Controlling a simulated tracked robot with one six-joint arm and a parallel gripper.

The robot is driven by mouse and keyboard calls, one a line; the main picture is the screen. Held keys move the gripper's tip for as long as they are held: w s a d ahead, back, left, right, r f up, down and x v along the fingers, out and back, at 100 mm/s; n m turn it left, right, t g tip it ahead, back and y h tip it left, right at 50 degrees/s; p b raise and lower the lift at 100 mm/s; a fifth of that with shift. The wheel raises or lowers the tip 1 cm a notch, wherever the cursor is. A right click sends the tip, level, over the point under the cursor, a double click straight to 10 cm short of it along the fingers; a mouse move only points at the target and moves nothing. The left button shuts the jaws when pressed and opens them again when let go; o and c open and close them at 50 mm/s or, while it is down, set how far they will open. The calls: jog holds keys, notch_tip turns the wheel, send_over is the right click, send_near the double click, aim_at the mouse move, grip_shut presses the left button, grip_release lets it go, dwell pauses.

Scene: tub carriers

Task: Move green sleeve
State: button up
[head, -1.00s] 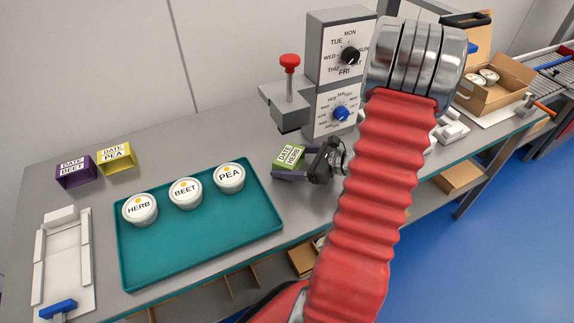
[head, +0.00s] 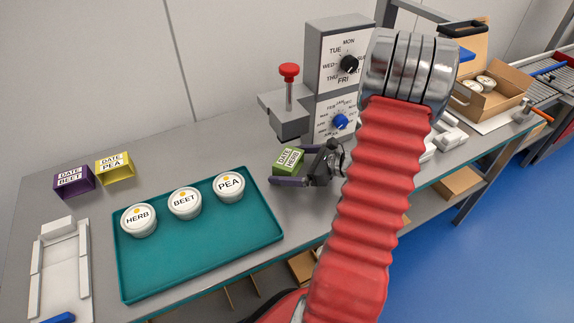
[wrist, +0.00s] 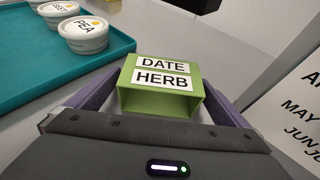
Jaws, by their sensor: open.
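The green sleeve (head: 288,161), labelled DATE HERB, sits on the grey bench right of the teal tray, just in front of the date machine. It also shows in the wrist view (wrist: 162,88), its open end facing me. My gripper (head: 279,172) is open around it, its purple fingers low on either side. In the wrist view the fingers (wrist: 160,100) stand left and right of the sleeve, with a small gap on the right; contact on the left is hard to tell.
The teal tray (head: 200,257) holds HERB, BEET and PEA tubs. Purple (head: 74,181) and yellow (head: 115,168) sleeves stand at the back left. The date machine (head: 336,60) with its red-knobbed press (head: 289,100) rises close behind my gripper. A white fixture (head: 60,270) lies at the front left.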

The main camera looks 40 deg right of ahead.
jog(key=v, duration=1.3)
jog(key=shift+s+d+r, duration=0.1)
jog(key=shift+s+d, duration=0.05)
jog(key=shift+s, duration=0.2)
jog(key=shift+s, duration=0.1)
dwell(0.4)
